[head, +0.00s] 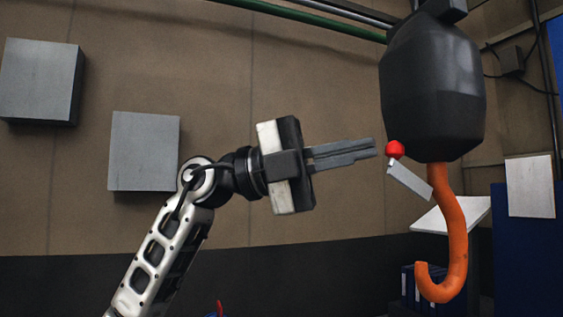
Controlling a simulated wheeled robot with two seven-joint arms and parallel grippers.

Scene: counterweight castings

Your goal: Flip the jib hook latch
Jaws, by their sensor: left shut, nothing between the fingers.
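The jib hook (457,240) is orange and hangs below a large black hook block (432,90) at the right of the head view, its tip curling to the left. The latch (410,181) is a short light-grey strip with a red knob (395,149) at its upper left end. It slants down to the right, toward the hook's shank. My left gripper (376,148) is shut and empty, its fingers level and pointing right. The fingertips are just left of the red knob; I cannot tell whether they touch it. My right gripper is not in view.
Two grey boxes (38,80) (144,150) are on the brown wall at left. Green and grey pipes (310,18) run along the top. Blue binders (408,288) and a white slanted panel (470,213) are behind the hook. Space below my left gripper looks clear.

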